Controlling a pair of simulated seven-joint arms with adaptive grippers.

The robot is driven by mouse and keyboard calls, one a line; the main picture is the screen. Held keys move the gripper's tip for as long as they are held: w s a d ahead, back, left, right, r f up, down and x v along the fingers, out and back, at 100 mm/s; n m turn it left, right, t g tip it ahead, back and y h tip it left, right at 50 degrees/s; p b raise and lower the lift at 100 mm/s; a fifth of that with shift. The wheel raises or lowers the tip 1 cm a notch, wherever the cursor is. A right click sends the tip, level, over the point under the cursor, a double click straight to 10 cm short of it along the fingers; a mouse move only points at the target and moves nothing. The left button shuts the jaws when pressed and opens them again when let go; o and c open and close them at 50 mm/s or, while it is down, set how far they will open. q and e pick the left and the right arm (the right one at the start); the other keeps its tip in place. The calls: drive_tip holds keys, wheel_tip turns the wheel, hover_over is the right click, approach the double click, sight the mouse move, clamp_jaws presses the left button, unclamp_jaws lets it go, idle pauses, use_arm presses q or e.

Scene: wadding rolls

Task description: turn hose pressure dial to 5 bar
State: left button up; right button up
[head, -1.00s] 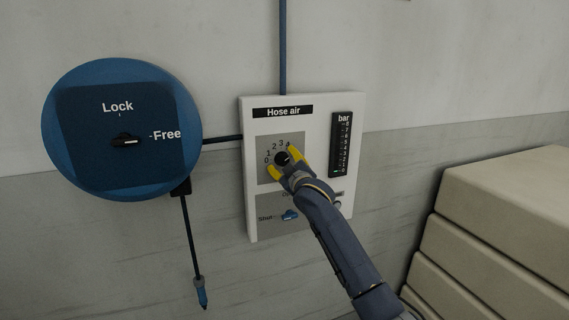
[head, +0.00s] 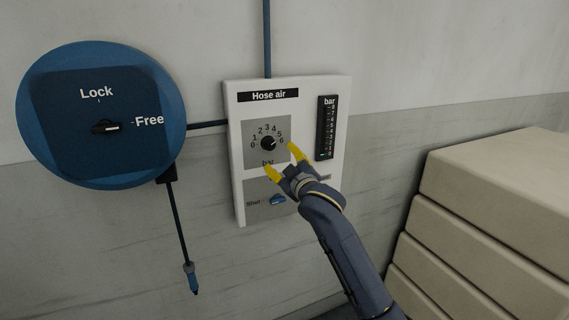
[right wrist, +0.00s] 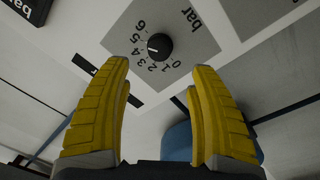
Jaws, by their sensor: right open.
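The round black pressure dial (head: 268,143) sits on a grey plate marked 0 to 6 on the white "Hose air" panel (head: 240,180). It also shows in the right wrist view (right wrist: 160,46), where its white mark points at about the 4. My right gripper (head: 279,157) is open and empty, with yellow fingers in front of the plate, below and right of the dial and apart from it. In the right wrist view the open fingers (right wrist: 163,85) frame the space below the dial. My left gripper is not in view.
A black bar gauge (head: 327,128) shows a small green mark near its bottom. A blue valve knob (head: 278,199) sits by "Shut". A blue hose reel (head: 105,155) with a Lock/Free knob (head: 106,127) is left. Stacked beige blocks (head: 480,200) stand at right.

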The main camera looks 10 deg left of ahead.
drive_tip(key=shift+v, duration=0.75)
